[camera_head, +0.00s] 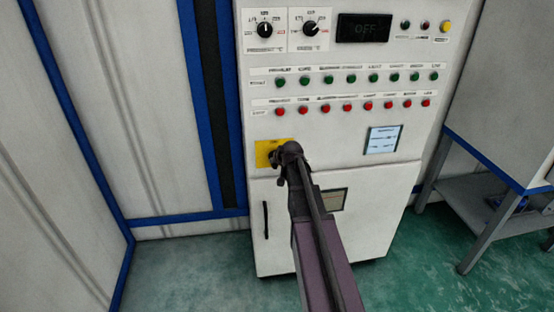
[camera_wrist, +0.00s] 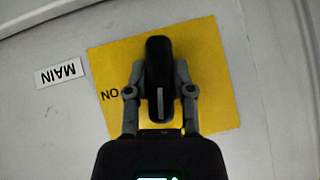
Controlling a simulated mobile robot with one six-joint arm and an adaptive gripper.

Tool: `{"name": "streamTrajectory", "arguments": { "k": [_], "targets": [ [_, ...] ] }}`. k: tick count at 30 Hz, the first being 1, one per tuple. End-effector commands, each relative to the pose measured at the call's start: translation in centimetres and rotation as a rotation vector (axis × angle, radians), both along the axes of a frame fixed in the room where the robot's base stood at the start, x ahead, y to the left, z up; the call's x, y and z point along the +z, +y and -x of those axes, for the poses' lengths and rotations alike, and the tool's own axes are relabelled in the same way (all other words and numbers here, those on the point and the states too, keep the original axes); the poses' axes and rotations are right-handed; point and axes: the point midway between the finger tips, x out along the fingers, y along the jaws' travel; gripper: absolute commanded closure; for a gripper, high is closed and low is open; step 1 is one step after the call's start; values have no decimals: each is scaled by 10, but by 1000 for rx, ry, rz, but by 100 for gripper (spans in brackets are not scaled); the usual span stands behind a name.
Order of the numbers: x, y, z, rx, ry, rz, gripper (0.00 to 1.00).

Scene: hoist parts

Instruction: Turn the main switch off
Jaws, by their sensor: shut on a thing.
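The main switch is a black knob (camera_wrist: 159,62) on a yellow plate (camera_wrist: 207,60). In the wrist view the knob's long handle stands upright in the picture, with a white mark at its lower end. A "MAIN" label (camera_wrist: 61,73) and the "ON" lettering left of the knob appear upside down. My gripper (camera_wrist: 160,80) is shut on the knob, one finger on each side. In the head view the yellow plate (camera_head: 262,150) shows on the white cabinet, and my gripper (camera_head: 281,156) hides most of the knob.
A door with a black handle (camera_head: 265,220) is below. A grey table (camera_head: 490,165) stands at the right. Green floor is open at lower left.

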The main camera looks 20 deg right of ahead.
Motion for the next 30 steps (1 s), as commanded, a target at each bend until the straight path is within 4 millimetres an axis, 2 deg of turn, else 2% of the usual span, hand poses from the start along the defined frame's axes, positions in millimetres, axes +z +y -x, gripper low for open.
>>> {"name": "streamTrajectory", "arguments": {
  "k": [12,28,29,30],
  "targets": [
    [-1,1,1,2,65,194,100],
    [-1,0,2,0,75,224,100],
    [-1,0,2,0,75,224,66],
    [-1,0,2,0,75,223,54]
  ]
}}
